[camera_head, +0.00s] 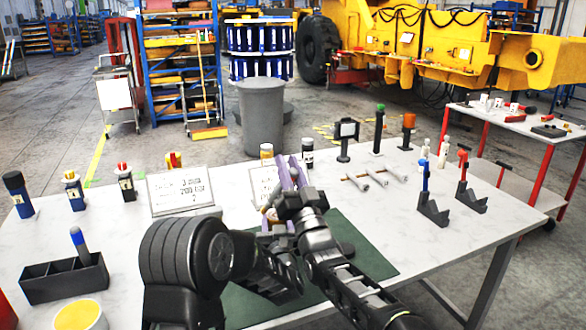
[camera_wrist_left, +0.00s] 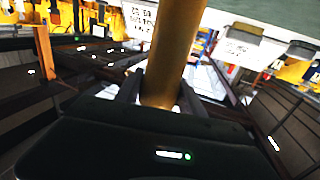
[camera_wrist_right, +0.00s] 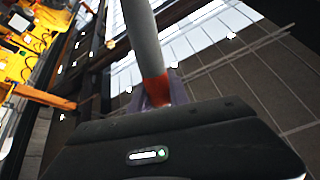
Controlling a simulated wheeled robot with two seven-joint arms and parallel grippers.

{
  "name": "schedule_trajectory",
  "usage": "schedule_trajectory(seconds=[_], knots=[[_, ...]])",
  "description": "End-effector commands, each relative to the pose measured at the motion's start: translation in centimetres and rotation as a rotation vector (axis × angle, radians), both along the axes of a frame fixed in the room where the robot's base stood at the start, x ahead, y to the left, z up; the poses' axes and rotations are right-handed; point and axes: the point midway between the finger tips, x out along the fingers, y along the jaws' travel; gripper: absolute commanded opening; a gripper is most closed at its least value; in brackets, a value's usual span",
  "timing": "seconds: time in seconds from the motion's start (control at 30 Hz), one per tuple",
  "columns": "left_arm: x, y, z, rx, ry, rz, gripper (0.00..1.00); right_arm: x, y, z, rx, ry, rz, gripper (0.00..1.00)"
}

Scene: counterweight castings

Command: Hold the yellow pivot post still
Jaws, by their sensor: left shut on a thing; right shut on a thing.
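The yellow pivot post (camera_wrist_left: 178,50) shows as a golden-brown cylinder in the left wrist view, rising between the fingers of my left gripper (camera_wrist_left: 160,92). That gripper is shut on it. In the head view my left gripper (camera_head: 273,222) is low over the green mat, and the post is mostly hidden there by my arms. My right gripper (camera_wrist_right: 158,90) is shut on a grey rod with an orange-red end (camera_wrist_right: 154,88). In the head view my right gripper (camera_head: 291,175) is just above and beyond the left one, its pale purple fingers pointing up.
The green mat (camera_head: 350,240) lies under my arms on the white table (camera_head: 480,235). Grey rods (camera_head: 372,180) lie right of the grippers, and dark angled holders (camera_head: 432,212) stand farther right. Label signs (camera_head: 180,190) and a dark compartment box (camera_head: 64,279) stand left.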

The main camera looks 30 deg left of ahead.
Motion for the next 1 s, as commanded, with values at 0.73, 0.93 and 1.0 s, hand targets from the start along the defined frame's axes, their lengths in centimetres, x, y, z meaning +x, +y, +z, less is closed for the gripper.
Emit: schedule_trajectory(seconds=[0.73, 0.93, 1.0], knots=[[0.0, 0.0, 0.0, -0.002, -0.001, -0.001, 0.0, 0.3, -0.4, 5.3, 0.003, -0.006, -0.007, 0.0], [0.0, 0.0, 0.0, -0.002, -0.001, 0.0, 0.0, 0.3, -0.4, 5.8, 0.004, -0.007, -0.008, 0.0], [0.0, 0.0, 0.0, -0.002, -0.001, 0.0, 0.0, 0.3, -0.4, 6.3, 0.005, -0.008, -0.009, 0.0]])
